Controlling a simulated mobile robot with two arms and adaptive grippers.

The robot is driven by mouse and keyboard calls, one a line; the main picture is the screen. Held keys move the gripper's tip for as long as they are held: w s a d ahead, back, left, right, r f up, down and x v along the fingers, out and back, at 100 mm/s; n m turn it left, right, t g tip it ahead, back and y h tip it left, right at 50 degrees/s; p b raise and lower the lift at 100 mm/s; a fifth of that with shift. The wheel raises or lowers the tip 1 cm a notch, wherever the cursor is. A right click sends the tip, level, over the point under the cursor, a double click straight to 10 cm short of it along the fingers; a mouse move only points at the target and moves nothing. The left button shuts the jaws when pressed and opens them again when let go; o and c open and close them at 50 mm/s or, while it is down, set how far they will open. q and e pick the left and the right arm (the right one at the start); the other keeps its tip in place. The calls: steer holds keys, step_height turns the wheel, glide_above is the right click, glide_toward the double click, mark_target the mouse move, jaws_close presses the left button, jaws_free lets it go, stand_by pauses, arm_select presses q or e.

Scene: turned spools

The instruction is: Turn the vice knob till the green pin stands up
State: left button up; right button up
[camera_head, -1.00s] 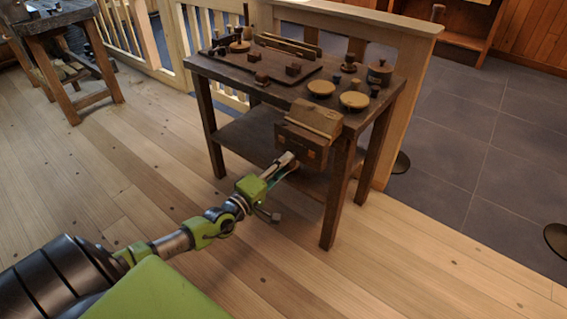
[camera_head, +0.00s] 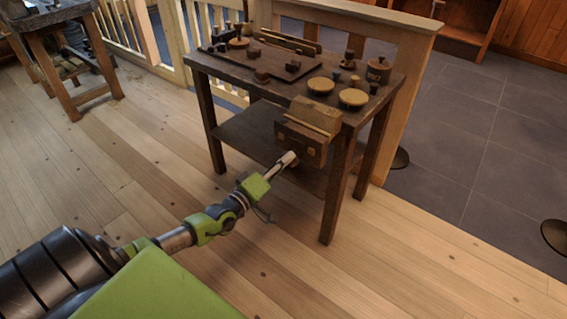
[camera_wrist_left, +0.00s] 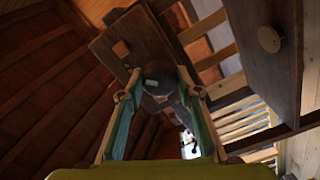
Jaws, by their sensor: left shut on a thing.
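The wooden vice (camera_head: 308,120) is fixed to the front edge of the dark workbench. Its front block has small square marks and also shows in the left wrist view (camera_wrist_left: 137,42). My left gripper (camera_head: 287,162) reaches up to the vice front from the lower left. In the left wrist view, its two fingers are closed around the dark round knob (camera_wrist_left: 159,76), one on each side. The knob is mostly hidden by the gripper in the head view. I cannot make out the green pin in either view. My right gripper is not in view.
The workbench (camera_head: 228,66) carries several turned pieces, including two pale round discs (camera_head: 354,97) near the vice. A wooden railing stands behind it. Another wooden table (camera_head: 52,20) is at the upper left. The plank floor around my arm is clear.

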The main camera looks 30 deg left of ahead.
arm_select(q)
steer(key=shift+s+d+f, duration=0.2)
steer(key=shift+f, duration=0.3)
steer(key=o, duration=1)
steer(key=shift+o, duration=0.5)
steer(key=shift+a+r, duration=0.1)
steer(key=shift+r, duration=0.2)
steer(key=shift+s, duration=0.1)
steer(key=s+a, duration=0.1)
steer(key=s, duration=1)
steer(key=shift+s, duration=0.4)
